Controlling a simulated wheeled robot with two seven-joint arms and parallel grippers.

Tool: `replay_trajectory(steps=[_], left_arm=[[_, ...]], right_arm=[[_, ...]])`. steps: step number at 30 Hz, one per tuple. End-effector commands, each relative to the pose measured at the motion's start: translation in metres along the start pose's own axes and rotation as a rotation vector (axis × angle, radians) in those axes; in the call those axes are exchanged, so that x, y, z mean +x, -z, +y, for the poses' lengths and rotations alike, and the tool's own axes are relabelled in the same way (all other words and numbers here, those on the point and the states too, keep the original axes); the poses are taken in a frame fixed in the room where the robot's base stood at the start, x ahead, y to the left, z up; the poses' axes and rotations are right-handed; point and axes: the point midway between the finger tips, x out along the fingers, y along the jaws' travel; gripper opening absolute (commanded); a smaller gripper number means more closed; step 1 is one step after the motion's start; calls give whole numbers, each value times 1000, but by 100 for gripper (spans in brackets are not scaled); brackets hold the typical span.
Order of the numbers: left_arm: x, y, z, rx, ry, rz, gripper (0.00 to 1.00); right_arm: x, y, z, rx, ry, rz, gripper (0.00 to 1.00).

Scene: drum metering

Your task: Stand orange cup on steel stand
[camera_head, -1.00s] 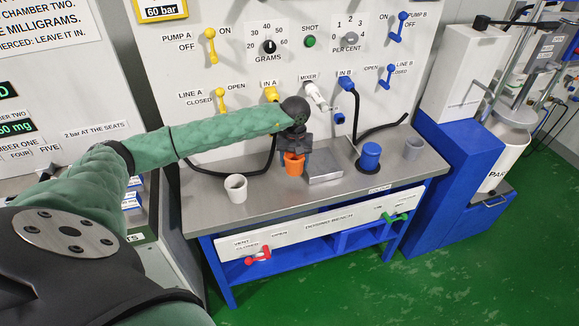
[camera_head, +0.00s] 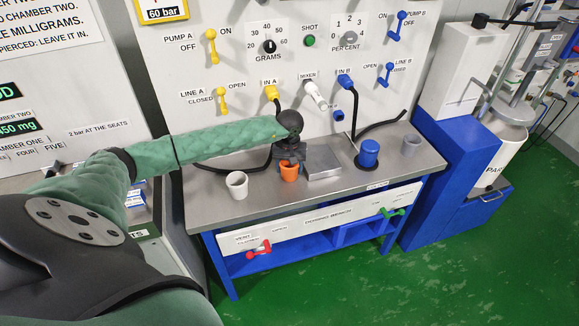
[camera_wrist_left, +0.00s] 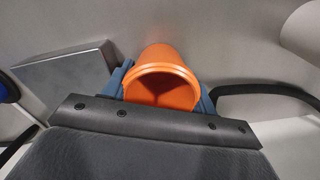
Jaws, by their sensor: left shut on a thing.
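The orange cup (camera_head: 289,173) is at the left edge of the steel stand (camera_head: 322,161), a low square metal block on the bench. My left gripper (camera_head: 289,160) is shut on the orange cup. In the left wrist view the cup (camera_wrist_left: 162,75) sits between two blue fingers, its open mouth toward the camera. The stand (camera_wrist_left: 68,75) shows beside it on the left, apart from the cup. Whether the cup's base touches the bench top is hard to tell. My right gripper is not in view.
A white cup (camera_head: 237,186) stands left of the orange one. Black hoses lie behind on the steel bench top (camera_head: 300,203). The panel with levers rises at the back.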

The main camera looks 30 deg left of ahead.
Motion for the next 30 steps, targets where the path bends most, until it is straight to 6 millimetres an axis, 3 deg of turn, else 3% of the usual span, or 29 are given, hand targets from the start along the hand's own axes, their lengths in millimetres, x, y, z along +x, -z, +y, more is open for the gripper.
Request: replay_trajectory(steps=[10, 11, 14, 30], left_arm=[[2, 0, 0, 0, 0, 0, 35], [2, 0, 0, 0, 0, 0, 60], [2, 0, 0, 0, 0, 0, 79], [-2, 0, 0, 0, 0, 0, 80]], right_arm=[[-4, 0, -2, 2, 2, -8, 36], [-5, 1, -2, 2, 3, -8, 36], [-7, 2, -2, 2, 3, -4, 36], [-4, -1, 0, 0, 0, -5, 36]])
